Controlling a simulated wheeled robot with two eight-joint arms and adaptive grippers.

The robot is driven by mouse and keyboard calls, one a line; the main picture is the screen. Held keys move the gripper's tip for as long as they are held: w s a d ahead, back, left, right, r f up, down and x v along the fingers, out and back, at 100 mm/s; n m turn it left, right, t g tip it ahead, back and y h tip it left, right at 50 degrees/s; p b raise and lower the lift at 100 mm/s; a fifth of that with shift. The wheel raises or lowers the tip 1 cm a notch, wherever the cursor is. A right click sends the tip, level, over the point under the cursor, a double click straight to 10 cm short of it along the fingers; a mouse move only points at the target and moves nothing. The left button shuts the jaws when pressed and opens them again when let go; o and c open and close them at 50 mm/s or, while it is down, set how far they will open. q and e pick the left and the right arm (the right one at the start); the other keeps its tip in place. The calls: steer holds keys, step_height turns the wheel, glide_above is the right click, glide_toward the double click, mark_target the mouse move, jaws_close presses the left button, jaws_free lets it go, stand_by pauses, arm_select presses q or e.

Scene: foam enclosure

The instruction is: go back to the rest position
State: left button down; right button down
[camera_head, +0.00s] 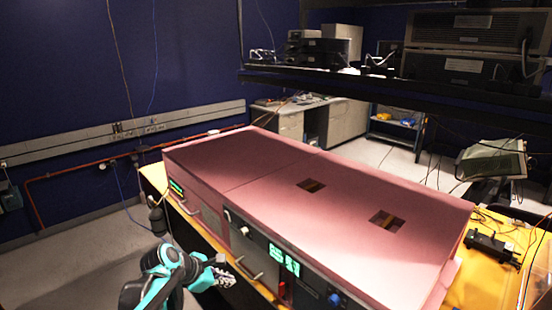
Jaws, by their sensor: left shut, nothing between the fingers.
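My left gripper (222,272) is shut and empty. It is at the lower middle of the head view, in front of the near face of a large pink foam enclosure (290,170). My teal and black left arm comes in from the bottom left. I cannot tell whether the gripper touches the front panel. My right gripper is not in view.
The enclosure stands on a yellow-topped table (482,278). Its front has handles, a green display (284,259) and knobs. Its top has two square openings. A black device (492,246) lies at the right. A black shelf (400,88) with equipment hangs above. Open floor (70,265) lies left.

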arm_select(q)
steer(key=s+a+f+m+y+b, duration=0.1)
steer(key=s+f+m+y+b, duration=0.1)
steer(key=s+m, duration=0.9)
steer(key=s+a+f+m+t+y+b, duration=0.1)
steer(key=s+f+m+y+b, duration=0.2)
steer(key=s+m, duration=0.8)
step_height(320, 180, down, 2)
steer(key=shift+s+a+f+m+b, duration=0.15)
steer(key=shift+s+m+b, duration=0.2)
steer(key=shift+s, duration=0.2)
